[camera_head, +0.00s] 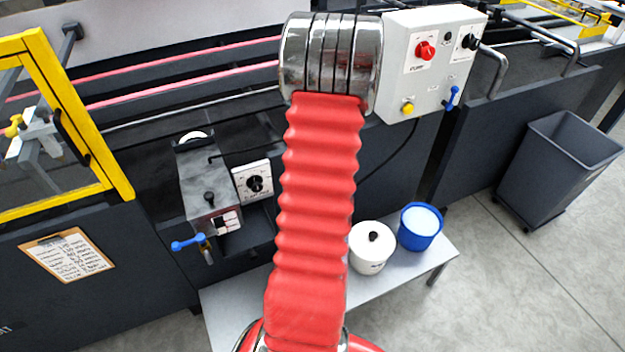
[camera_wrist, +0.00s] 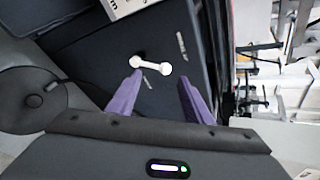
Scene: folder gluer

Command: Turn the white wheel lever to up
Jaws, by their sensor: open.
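A white lever (camera_wrist: 150,65), bone-shaped with rounded ends, sits on a dark panel (camera_wrist: 185,22) in the wrist view. It lies nearly crosswise in the picture, tilted slightly down to the right. My gripper (camera_wrist: 160,77) is open, with its two purple fingers apart and nothing between them. The lever is just beyond the fingertips, its left end close to the left fingertip; I cannot tell if they touch. In the head view my red-sleeved arm covers the middle of the machine, and I cannot make out the lever or my gripper there.
A control box (camera_head: 425,65) with a red knob, yellow button and blue lever stands right of my arm. A grey unit (camera_head: 205,185) with another blue lever (camera_head: 188,243) is at left. A white pot (camera_head: 370,250) and blue bucket (camera_head: 420,228) stand on a low bench.

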